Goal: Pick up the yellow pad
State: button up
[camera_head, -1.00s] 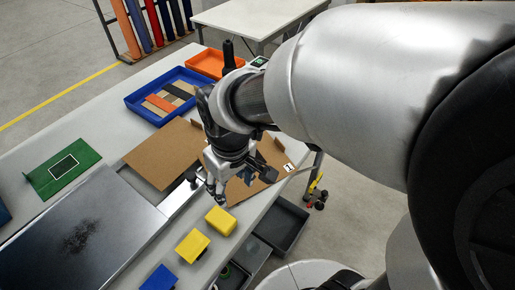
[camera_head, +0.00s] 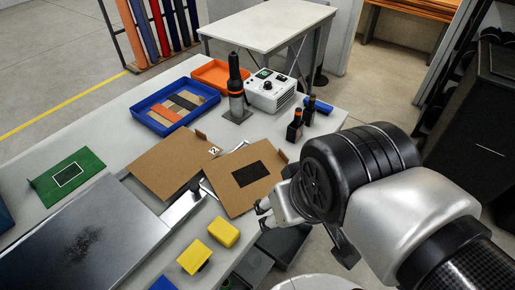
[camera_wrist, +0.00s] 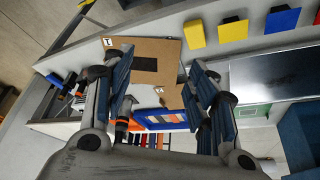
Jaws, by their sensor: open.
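Two yellow pads lie on the grey table's near right part in the head view: one (camera_head: 223,232) nearer the right edge, the other (camera_head: 194,256) just left of and below it. In the wrist view, one yellow pad (camera_wrist: 195,33) is at the top, with the second (camera_wrist: 233,29) to its right. My gripper (camera_head: 263,214) is right of the pads in the head view, at the table's edge, apart from both. Its spread fingers show in the wrist view (camera_wrist: 163,88) with nothing held between them.
A brown panel with a dark rectangle (camera_head: 243,190) is close to my gripper. A dark metal plate (camera_head: 75,240), a green sheet (camera_head: 66,177) and a blue tray (camera_head: 141,113) occupy the table. A dark bin (camera_head: 283,245) sits below the edge.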

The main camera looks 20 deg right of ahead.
jog(key=n+g+p, duration=0.2)
jog(key=n+g, duration=0.3)
jog(key=n, duration=0.2)
send_over(223, 229)
notch_tip(223, 229, down, 12)
jog(key=r, duration=0.1)
jog(key=f+b, duration=0.1)
jog(key=f, duration=0.3)
jog(key=f+b, duration=0.2)
jog(key=f, duration=0.2)
jog(key=f+b, duration=0.1)
jog(key=f, duration=0.3)
jog(key=shift+s+d+f+b, duration=0.15)
jog(key=shift+s+d+b, duration=0.1)
jog(key=shift+s+b, duration=0.05)
jog(key=f, duration=0.2)
jog(key=f+b, duration=0.2)
jog(key=f, duration=0.1)
jog(key=shift+w+a+f, duration=0.3)
jog(key=shift+w, duration=0.05)
jog(key=shift+c, duration=0.3)
jog(key=c, duration=0.5)
jog(key=shift+r, duration=0.2)
jog(key=shift+c, duration=0.2)
